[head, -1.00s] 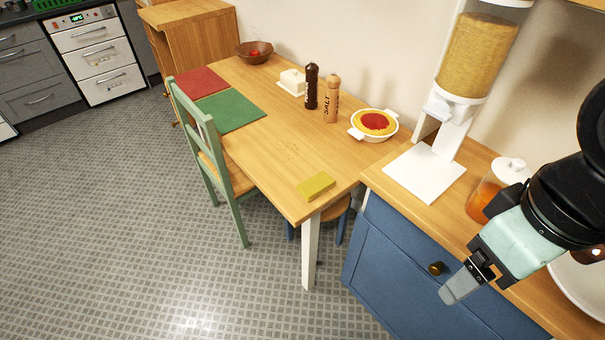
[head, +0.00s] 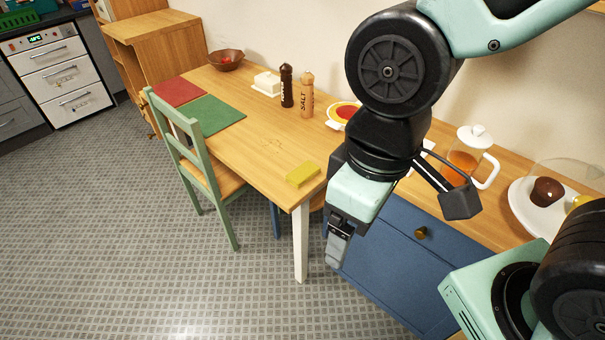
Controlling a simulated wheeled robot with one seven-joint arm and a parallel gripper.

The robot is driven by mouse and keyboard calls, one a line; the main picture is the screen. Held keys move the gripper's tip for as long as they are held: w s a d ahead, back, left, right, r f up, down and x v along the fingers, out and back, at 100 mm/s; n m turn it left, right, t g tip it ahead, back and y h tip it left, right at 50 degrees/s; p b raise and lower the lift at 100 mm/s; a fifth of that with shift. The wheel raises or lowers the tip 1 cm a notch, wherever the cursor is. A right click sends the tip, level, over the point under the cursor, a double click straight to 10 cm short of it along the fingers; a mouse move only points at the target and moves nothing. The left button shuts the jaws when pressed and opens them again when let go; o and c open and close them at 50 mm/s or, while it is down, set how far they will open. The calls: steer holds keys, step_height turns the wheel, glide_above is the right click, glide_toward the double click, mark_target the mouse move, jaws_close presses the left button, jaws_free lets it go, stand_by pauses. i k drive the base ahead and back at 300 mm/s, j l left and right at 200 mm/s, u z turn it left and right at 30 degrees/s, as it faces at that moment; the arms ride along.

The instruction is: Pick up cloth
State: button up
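A folded yellow cloth (head: 303,174) lies flat on the wooden table (head: 255,150), close to its near right corner. My gripper (head: 336,258) hangs pointing down to the right of the table's white front leg, in front of the blue cabinet. It is apart from the cloth, to its right and nearer to me. The fingers are seen side-on and overlap, so I cannot tell whether they are open or shut. Nothing shows hanging from them.
Pepper and salt mills (head: 306,95), a butter dish (head: 267,83) and a red-topped dish (head: 343,112) stand along the table's back. A green chair (head: 195,165) is at its left side. The blue cabinet (head: 400,240) bears a glass jug (head: 466,160) and a plate (head: 535,215). Open floor lies in front.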

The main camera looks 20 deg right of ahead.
mark_target(299, 176)
steer(key=i+j+z, duration=0.4)
steer(key=i, duration=0.15)
steer(key=i+j+z, duration=0.45)
steer(key=j, duration=0.15)
